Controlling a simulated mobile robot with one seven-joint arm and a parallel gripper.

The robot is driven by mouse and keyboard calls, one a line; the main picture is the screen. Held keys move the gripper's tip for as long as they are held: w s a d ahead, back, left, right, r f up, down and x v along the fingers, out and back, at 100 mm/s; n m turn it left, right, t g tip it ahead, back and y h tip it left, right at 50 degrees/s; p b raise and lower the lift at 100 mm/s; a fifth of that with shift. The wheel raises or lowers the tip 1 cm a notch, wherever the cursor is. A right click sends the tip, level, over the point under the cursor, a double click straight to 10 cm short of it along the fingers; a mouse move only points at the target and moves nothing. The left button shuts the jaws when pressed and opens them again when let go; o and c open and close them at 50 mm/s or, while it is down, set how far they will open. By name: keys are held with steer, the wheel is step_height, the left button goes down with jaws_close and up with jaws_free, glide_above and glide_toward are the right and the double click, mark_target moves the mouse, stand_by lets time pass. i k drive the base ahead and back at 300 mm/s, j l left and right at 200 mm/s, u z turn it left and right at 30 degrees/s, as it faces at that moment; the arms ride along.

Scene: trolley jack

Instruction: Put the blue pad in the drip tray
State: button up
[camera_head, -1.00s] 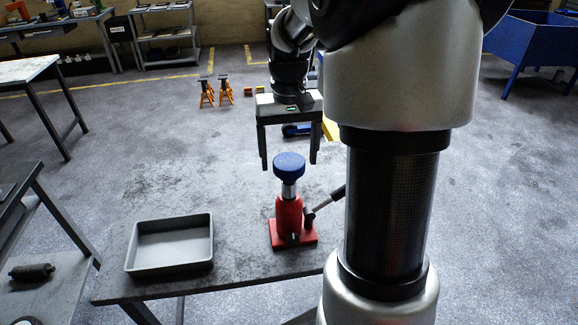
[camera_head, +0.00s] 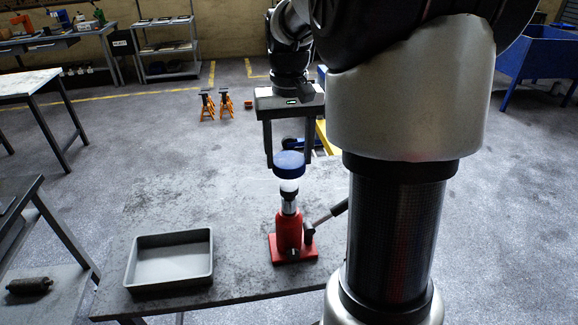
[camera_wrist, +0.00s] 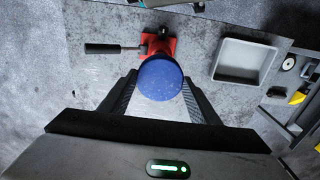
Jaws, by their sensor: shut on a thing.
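The blue pad (camera_head: 289,160) is a round disc above the ram of the red bottle jack (camera_head: 289,236). A pale band shows between pad and ram; I cannot tell whether it is part of the pad or jack. My gripper (camera_head: 288,164) is shut on the pad, one finger on each side. In the wrist view, the pad (camera_wrist: 160,79) sits between the fingertips and covers part of the jack (camera_wrist: 158,47). The grey drip tray (camera_head: 170,284) is empty, on the table left of the jack; it also shows in the wrist view (camera_wrist: 244,83).
The jack's handle (camera_head: 330,212) sticks up to the right. The grey table (camera_head: 235,262) is clear between jack and tray. A side bench (camera_head: 50,262) with a dark cylinder (camera_head: 29,286) stands at left. Orange stands (camera_head: 208,105) are on the floor behind.

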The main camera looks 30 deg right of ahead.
mark_target(175, 263)
steer(key=i+j, duration=0.1)
steer(key=j, duration=0.4)
steer(key=i+j, duration=0.1)
steer(key=j, duration=0.45)
steer(key=i+j, duration=0.1)
steer(key=j, duration=0.4)
